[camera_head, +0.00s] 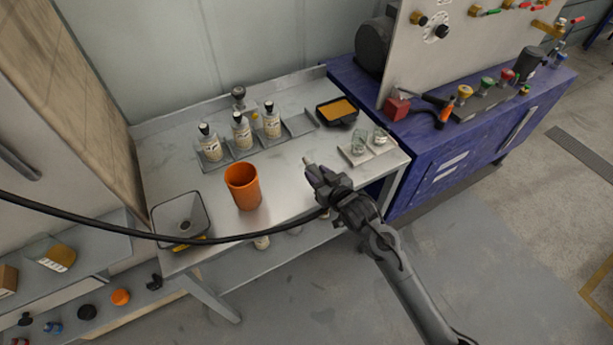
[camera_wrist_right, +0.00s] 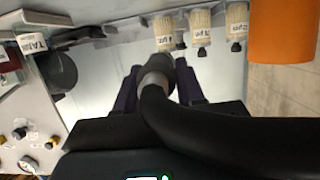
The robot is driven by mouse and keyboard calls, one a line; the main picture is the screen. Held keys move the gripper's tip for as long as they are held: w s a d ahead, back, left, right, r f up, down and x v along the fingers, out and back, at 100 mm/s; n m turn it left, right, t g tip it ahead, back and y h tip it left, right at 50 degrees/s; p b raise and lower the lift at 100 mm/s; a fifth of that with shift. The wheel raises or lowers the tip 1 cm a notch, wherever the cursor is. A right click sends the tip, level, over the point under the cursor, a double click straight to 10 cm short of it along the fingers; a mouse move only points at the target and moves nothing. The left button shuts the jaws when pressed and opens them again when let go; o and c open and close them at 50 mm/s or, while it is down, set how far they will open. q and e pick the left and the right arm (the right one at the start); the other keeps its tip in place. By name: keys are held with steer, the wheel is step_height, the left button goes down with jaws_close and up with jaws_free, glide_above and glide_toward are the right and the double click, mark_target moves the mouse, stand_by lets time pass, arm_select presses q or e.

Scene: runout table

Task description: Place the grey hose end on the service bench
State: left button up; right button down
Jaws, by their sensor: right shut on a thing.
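My right gripper (camera_head: 312,171) is over the front right part of the grey metal service bench (camera_head: 172,162), with its arm coming in from the lower right. It is shut on the grey hose end (camera_head: 307,161), whose small tip points away toward the bench. In the right wrist view the hose end (camera_wrist_right: 156,82) shows as a grey collar between the dark purple fingers, with the black hose bending away right. The black hose (camera_head: 150,236) sags from the gripper to the left edge. I cannot tell whether the hose end touches the bench top. My left gripper is not in view.
An orange cup (camera_head: 243,188) and a grey square funnel (camera_head: 181,215) stand left on the bench. Several bottles (camera_head: 241,132) stand in a tray behind. The bench middle is clear.

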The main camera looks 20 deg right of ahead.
mark_target(307, 165)
steer(key=x, duration=0.3)
steer(key=f+b+x, duration=0.1)
steer(key=x, duration=0.2)
steer(key=d+x, duration=0.1)
steer(key=x, duration=0.2)
steer(key=shift+s+a+f+b, duration=0.1)
steer(key=shift+f+b, duration=0.25)
steer(key=shift+f, duration=0.05)
steer(key=shift+f+b, duration=0.4)
steer(key=shift+f, duration=1.6)
steer(key=shift+f, duration=0.15)
steer(key=c, duration=0.7)
jaws_free()
